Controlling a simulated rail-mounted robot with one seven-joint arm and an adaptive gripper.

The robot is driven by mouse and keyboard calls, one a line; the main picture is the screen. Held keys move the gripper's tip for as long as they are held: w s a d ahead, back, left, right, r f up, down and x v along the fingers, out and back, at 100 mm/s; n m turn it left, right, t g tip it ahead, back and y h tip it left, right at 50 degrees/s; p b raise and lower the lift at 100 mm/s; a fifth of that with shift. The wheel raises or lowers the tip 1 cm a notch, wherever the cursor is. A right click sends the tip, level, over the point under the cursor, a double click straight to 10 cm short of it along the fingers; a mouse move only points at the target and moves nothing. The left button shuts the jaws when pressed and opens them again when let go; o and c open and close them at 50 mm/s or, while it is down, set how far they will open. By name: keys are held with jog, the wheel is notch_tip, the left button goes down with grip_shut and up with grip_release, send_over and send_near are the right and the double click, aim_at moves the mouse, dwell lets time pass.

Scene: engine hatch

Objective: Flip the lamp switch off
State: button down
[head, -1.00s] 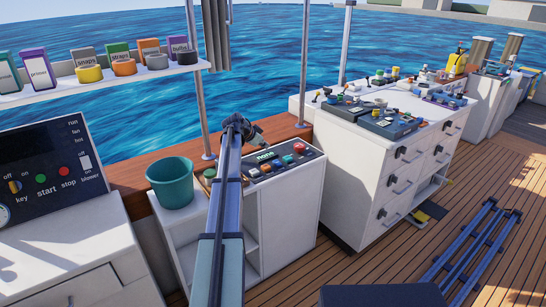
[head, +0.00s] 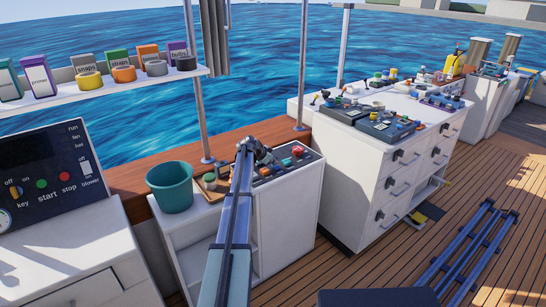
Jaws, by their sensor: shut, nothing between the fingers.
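My arm reaches away from me to a small dark control panel (head: 306,157) on top of a low white cabinet. My gripper (head: 266,157) is at the left part of that panel, shut and empty. It is small and partly hidden by my own arm, and I cannot tell whether it touches the panel. The panel carries a red button (head: 298,150) and other small coloured controls. I cannot make out which control is the lamp switch or how it is set; part of the panel is behind my gripper and arm.
A teal bucket (head: 170,184) stands left of my arm. A black engine panel (head: 40,171) with key, start, stop and blower controls is at the far left. A shelf (head: 105,83) holds boxes and rolls. A white drawer cabinet (head: 350,170) stands right. Thin posts rise behind.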

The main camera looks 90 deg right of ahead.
jog(key=shift+f, duration=0.25)
jog(key=shift+w, duration=0.1)
